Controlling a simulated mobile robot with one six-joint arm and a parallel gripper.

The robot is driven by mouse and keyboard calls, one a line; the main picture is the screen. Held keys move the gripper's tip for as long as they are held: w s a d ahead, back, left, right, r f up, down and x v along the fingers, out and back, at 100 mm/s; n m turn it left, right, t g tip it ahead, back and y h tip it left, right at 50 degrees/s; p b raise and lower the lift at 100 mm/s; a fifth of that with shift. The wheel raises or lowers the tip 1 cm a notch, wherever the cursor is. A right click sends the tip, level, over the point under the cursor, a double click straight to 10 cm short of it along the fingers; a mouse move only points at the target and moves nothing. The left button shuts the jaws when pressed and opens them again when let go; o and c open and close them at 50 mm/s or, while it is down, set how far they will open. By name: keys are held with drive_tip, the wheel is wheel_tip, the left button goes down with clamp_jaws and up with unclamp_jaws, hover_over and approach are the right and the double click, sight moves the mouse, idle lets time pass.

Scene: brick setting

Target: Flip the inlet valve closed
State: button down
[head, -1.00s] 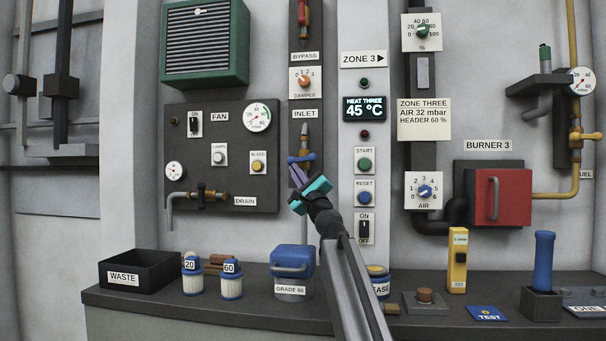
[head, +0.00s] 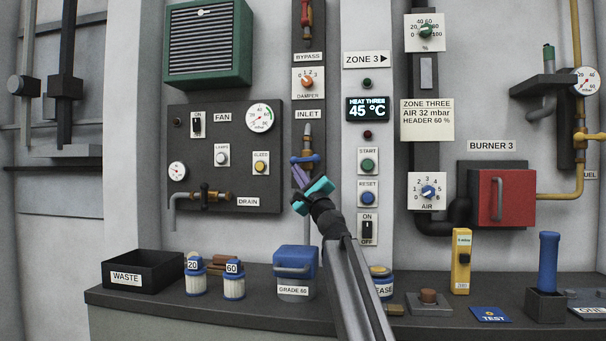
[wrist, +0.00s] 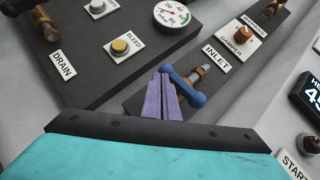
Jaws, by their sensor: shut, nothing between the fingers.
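The inlet valve has a blue lever handle (head: 305,159) on a brass body, below the INLET label (head: 307,114) on a narrow dark panel. The handle lies nearly level, crosswise to the upright pipe. My gripper (head: 297,168) has purple fingers and is shut and empty, just below the handle's left part. In the wrist view the closed fingers (wrist: 163,80) lie right beside the blue handle (wrist: 184,86), overlapping its near side in the picture. I cannot tell whether they touch it.
The dark fan panel (head: 226,184) with gauges, buttons and a drain valve (head: 204,195) stands to the left. Start and reset buttons and a switch line the column to the right. Below, a counter carries a blue-lidded tub (head: 295,262), jars and a waste bin (head: 140,285).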

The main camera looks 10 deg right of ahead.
drive_tip(key=s+d+f+b, duration=0.1)
drive_tip(key=s+d+f, duration=0.2)
drive_tip(key=s+f, duration=0.5)
drive_tip(key=shift+s+f+b, duration=0.2)
drive_tip(key=shift+f+b, duration=0.2)
drive_tip(key=shift+f, duration=0.4)
idle(0.3)
idle(0.4)
